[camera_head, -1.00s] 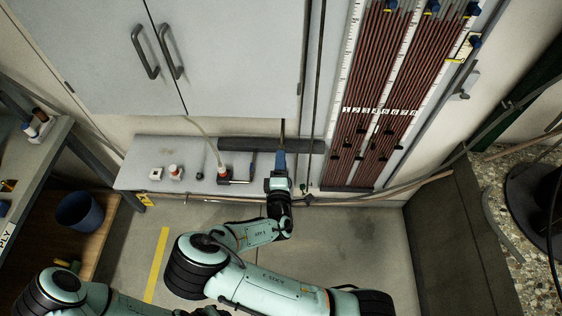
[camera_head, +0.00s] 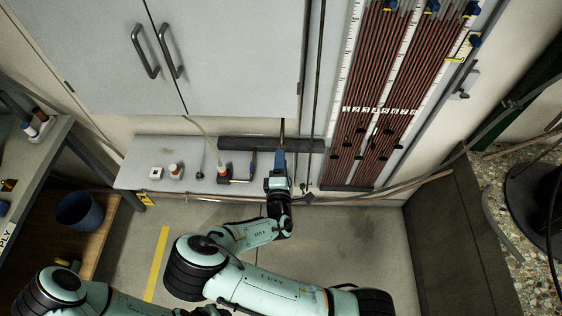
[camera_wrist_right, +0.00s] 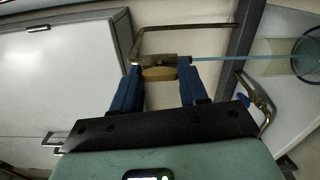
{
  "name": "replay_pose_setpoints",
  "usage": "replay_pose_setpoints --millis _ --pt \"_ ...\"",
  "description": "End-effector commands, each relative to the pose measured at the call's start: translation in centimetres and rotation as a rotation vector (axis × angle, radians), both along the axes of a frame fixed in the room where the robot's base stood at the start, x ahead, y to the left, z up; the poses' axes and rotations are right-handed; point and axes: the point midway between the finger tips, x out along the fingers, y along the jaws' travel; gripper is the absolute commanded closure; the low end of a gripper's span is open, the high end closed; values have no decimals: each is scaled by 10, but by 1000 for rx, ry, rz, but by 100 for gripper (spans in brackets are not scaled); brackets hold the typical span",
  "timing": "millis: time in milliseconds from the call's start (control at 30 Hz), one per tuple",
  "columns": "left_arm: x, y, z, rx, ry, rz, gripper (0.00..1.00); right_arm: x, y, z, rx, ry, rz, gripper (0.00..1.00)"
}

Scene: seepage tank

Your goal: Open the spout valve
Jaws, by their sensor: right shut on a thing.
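My right gripper (camera_wrist_right: 159,82) fills the middle of the right wrist view, with two blue fingers. A tan valve handle (camera_wrist_right: 158,74) sits between its fingertips, and the gripper is shut on it. The brass spout valve body (camera_wrist_right: 155,59) lies just beyond the handle, joined to a bent pipe (camera_wrist_right: 185,27). A thin pale blue stream (camera_wrist_right: 235,58) runs from the valve to a clear round vessel (camera_wrist_right: 307,55) at the right edge. In the head view my right gripper (camera_head: 279,158) is at the wall bench; the valve is hidden or too small there. My left gripper is out of view.
A grey bench (camera_head: 140,175) holds a red-capped bottle (camera_head: 174,171) and a dark tool (camera_head: 238,181). A grey cabinet (camera_head: 225,60) hangs above. A manometer board (camera_head: 375,110) stands right of the gripper. A second brass tap (camera_wrist_right: 262,105) shows at the right. The floor (camera_head: 340,245) is clear.

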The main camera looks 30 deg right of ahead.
Motion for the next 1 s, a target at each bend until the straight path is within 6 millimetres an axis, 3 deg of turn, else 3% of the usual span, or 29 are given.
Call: replay_pose_setpoints --millis 767,800,833,867,1000 --pt "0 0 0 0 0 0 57 0 1 -1 0 2 2 87" --pt "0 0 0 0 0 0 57 0 1 -1 0 2 2 47" --pt "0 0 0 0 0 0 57 0 1 -1 0 2 2 37" --pt "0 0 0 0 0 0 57 0 1 -1 0 2 2 32" --pt "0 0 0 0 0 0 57 0 0 0 1 1 1 32"
